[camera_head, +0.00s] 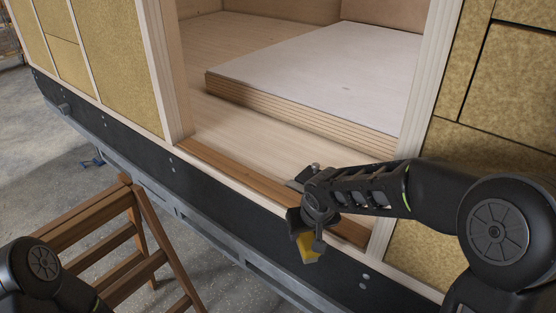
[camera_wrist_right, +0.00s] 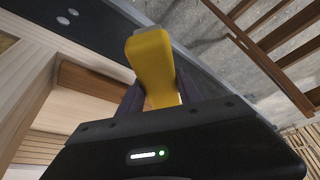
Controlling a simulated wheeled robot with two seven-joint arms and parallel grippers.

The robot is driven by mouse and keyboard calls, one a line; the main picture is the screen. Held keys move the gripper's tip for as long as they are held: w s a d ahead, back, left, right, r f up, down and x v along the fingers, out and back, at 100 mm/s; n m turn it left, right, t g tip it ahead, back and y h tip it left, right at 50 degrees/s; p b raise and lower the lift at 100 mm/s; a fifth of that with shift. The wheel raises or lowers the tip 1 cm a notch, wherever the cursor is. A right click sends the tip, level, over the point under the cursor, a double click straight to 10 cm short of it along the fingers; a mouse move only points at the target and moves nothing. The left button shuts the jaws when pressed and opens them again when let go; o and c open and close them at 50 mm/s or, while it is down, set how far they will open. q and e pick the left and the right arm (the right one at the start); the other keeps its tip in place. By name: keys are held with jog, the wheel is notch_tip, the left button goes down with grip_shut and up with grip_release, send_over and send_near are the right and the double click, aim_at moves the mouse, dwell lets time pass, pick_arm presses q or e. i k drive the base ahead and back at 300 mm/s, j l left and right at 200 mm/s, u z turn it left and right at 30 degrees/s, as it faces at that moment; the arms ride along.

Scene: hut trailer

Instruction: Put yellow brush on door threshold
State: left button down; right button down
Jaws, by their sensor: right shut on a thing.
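The yellow brush (camera_head: 309,250) is held in my right gripper (camera_head: 304,222), in front of the hut's doorway. In the right wrist view the brush (camera_wrist_right: 152,62) sticks out between the two dark fingers (camera_wrist_right: 150,97), which are shut on it. The door threshold (camera_head: 235,172) is a brown wooden strip along the bottom of the doorway. The brush is on the near, outer side of the threshold, in front of the black side beam, and appears apart from it. My right wrist covers part of the threshold. My left gripper is out of view; only part of that arm shows at lower left.
A wooden step ladder (camera_head: 135,190) stands at lower left. Inside the doorway a stack of white-topped boards (camera_head: 320,75) lies on the floor. Door posts (camera_head: 165,70) flank the opening. The threshold left of my right wrist is bare.

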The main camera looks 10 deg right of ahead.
aim_at(237, 134)
jog(key=i, duration=1)
jog(key=k, duration=1)
jog(key=i+u, duration=0.4)
jog(key=i+l+u, duration=0.1)
jog(key=i+u, duration=0.25)
jog(key=i+l+u, duration=0.2)
jog(key=u, duration=0.2)
